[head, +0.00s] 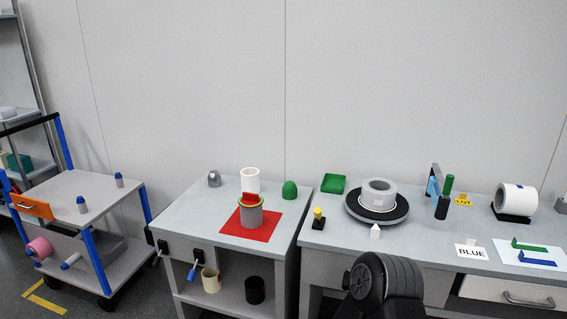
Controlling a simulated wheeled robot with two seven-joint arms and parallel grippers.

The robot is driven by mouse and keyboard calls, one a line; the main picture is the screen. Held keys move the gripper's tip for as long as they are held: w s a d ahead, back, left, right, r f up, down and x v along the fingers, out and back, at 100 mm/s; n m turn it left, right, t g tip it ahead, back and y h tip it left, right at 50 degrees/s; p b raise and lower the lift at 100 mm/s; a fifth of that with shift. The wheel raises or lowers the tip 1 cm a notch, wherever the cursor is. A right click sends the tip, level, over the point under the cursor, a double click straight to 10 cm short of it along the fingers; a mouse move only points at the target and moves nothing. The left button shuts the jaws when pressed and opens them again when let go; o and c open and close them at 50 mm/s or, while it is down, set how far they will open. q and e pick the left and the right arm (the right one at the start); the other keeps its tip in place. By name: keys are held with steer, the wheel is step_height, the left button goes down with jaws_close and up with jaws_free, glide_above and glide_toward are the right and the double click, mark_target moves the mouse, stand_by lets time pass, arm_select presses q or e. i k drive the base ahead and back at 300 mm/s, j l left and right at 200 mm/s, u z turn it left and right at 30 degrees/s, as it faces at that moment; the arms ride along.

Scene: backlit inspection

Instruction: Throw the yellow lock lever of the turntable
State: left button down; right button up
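The turntable (400,213) is a black round disc on the right-hand grey table, with a thick grey-white ring (379,187) lying on it. The yellow lock lever (318,212) shows as a small yellow top on a black base. It stands left of the disc, near the table's left front edge, and appears upright. It is too small to tell its exact position. A small white pointed marker stands at the disc's front (375,231). A dark ribbed part of my arm rises at the bottom, in front of the table. Neither gripper shows.
A green tray (333,183) sits behind the lever. A separate table with a red mat (236,232) stands left, across a narrow gap.

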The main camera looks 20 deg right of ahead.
mark_target(317, 211)
steer(key=z, duration=1.25)
steer(key=i+l+u, duration=0.1)
steer(key=u, duration=0.35)
steer(key=l+u, duration=0.2)
steer(key=u, duration=0.25)
steer(key=i+l+u, duration=0.15)
steer(key=l+u, duration=0.2)
steer(key=l, duration=0.9)
steer(key=l+u, duration=0.3)
steer(key=l, duration=0.9)
